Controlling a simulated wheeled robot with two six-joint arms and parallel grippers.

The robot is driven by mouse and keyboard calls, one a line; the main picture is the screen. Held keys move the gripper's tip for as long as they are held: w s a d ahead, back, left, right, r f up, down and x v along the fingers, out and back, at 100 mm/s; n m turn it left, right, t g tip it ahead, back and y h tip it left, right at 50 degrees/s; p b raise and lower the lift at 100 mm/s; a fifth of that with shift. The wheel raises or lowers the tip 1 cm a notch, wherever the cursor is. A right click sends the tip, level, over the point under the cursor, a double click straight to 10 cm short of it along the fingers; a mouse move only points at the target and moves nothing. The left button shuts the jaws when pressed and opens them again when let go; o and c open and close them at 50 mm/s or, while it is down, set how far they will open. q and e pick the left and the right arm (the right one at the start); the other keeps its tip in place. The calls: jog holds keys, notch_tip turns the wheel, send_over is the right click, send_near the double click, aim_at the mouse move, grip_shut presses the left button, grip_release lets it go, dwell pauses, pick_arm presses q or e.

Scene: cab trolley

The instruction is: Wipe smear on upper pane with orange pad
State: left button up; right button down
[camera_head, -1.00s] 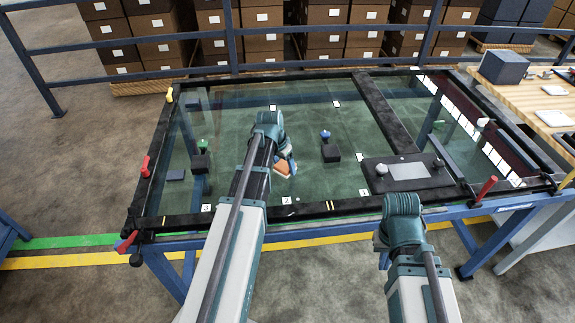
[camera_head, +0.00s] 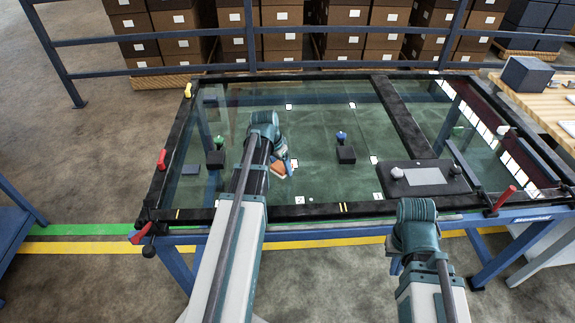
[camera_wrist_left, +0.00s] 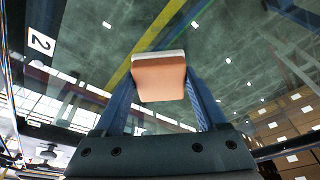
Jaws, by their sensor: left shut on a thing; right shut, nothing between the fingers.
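My left gripper (camera_head: 277,160) is shut on the orange pad (camera_head: 279,168), over the left-middle part of the glass pane (camera_head: 310,115). In the left wrist view the pad (camera_wrist_left: 158,78) sits between the two blue fingers, with a pale layer along one edge. I cannot tell whether it touches the glass. I cannot make out a smear among the reflections. My right gripper (camera_head: 394,264) is at the near edge of the frame, mostly hidden by its own wrist, shut and empty.
A dark frame (camera_head: 300,212) borders the glass. Knobbed blocks, one green-topped (camera_head: 216,157) and one blue-topped (camera_head: 345,153), appear in the pane area. A dark plate (camera_head: 424,178) lies at right. A wooden bench (camera_head: 540,100) stands at right.

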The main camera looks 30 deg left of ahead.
aim_at(303, 166)
pick_arm(q)
jog(key=shift+a, duration=0.15)
jog(key=shift+w+a+f, duration=0.1)
jog(key=shift+w+a, duration=0.35)
jog(key=shift+w, duration=0.3)
jog(key=shift+w+d, duration=0.55)
jog(key=shift+d, duration=0.3)
jog(key=shift+w+d, duration=0.5)
jog(key=shift+d, duration=0.3)
jog(key=shift+w+d, duration=0.45)
jog(key=shift+d, duration=0.35)
jog(key=shift+w+d, duration=0.4)
jog(key=shift+d, duration=0.4)
